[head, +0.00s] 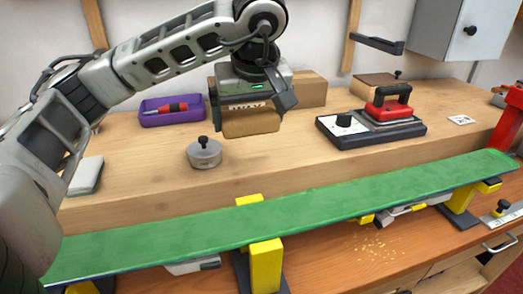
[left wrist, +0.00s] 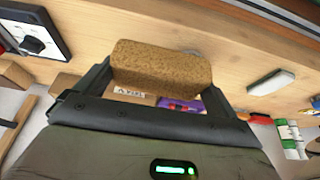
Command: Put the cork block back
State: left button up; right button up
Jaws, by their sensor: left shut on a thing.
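My left gripper (head: 251,108) is shut on the brown cork block (head: 250,123) and holds it above the back of the wooden bench. In the left wrist view the cork block (left wrist: 160,68) sits across the front of the gripper (left wrist: 160,85), with a jaw at each side. The block appears level and clear of the bench top, though its exact height is hard to tell. My right gripper is not in view.
A purple tray (head: 158,118) with a red tool lies left of the block. A round grey weight (head: 204,155) stands in front. A cardboard-coloured box (head: 305,90) is behind. A long green board (head: 300,212) spans the front on yellow supports.

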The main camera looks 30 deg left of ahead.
pick_arm(q)
jog(key=w+a+f, duration=0.3)
jog(key=w, duration=0.3)
send_near(260, 147)
jog(key=shift+w+a+f, duration=0.35)
jog(key=shift+a+f, duration=0.25)
jog(key=shift+a, duration=0.05)
jog(key=shift+w+a+f, duration=0.25)
jog(key=shift+w+f, duration=0.25)
jog(key=shift+f, duration=0.25)
jog(key=shift+f+p, duration=0.4)
jog(key=shift+f, duration=1)
jog(key=shift+f, duration=0.1)
jog(key=shift+f, duration=0.1)
jog(key=o, duration=0.6)
jog(key=v, duration=1.2)
jog(key=shift+r+b, duration=0.25)
jog(key=shift+b, duration=0.1)
